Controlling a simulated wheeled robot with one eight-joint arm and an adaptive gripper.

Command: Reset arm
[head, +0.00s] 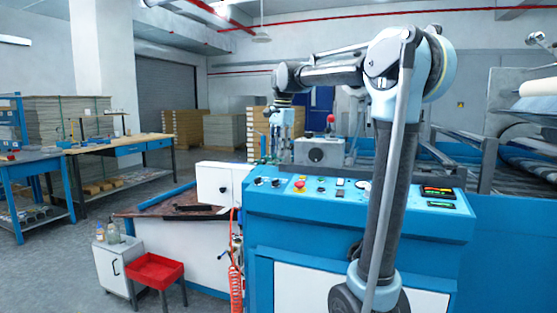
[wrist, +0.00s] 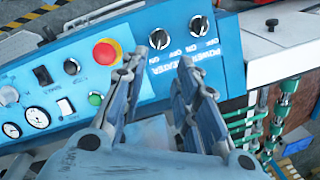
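My gripper (head: 279,150) hangs down from the end of my raised arm, above and behind the blue control panel (head: 345,207) in the head view. In the wrist view my gripper (wrist: 163,78) shows two dark fingers spread apart with a gap between them and nothing held. The wrist view looks down on the blue panel (wrist: 228,72), with a red stop button (wrist: 107,52), a green button (wrist: 95,99) and two black rotary knobs (wrist: 198,23) beyond the fingertips. Contact between fingers and panel is not visible.
A red tray stand (head: 155,271) and a small white cabinet (head: 118,265) stand at lower left. A blue-framed workbench (head: 120,149) is further back. A coiled red hose (head: 236,285) hangs by the machine. Green fittings (wrist: 283,105) sit right of the fingers. Open floor lies left.

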